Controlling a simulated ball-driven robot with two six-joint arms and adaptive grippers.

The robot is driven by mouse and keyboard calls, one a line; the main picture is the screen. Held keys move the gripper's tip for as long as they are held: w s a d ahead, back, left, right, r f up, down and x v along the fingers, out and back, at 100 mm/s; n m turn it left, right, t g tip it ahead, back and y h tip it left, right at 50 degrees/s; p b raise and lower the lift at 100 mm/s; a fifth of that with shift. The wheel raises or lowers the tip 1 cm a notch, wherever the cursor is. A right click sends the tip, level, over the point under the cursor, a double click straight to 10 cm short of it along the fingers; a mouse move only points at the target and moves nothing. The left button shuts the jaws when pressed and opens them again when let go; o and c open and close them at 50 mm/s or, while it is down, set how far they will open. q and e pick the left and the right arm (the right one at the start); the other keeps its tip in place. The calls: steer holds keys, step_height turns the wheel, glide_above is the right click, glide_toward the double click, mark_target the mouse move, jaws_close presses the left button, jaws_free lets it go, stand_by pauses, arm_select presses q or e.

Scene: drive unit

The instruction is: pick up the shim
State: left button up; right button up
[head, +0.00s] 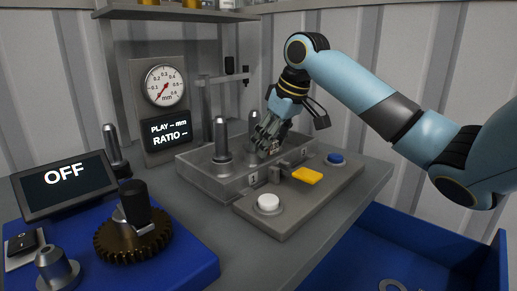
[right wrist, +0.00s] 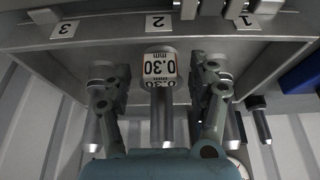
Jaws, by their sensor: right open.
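A grey piece with a white "0.30 mm" label, which looks like the shim (right wrist: 160,67), shows in the right wrist view near the "2" mark on a grey edge. My right gripper (right wrist: 160,80) is open, with one finger on each side of this piece. I cannot tell whether either finger touches it. In the head view the right gripper (head: 268,146) reaches down over the grey tray (head: 212,184), and its fingers mostly hide the shim there. My left gripper is not in view.
Metal posts (head: 221,138) stand in and behind the tray. In front are a panel with a white button (head: 268,204), a yellow plate (head: 307,175) and a blue button (head: 335,158). A gear (head: 133,238) lies at the left, and a dial gauge (head: 164,86) stands behind.

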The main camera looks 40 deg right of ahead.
steer(key=shift+r, duration=0.1)
steer(key=shift+c, duration=0.4)
steer(key=c, duration=1.1)
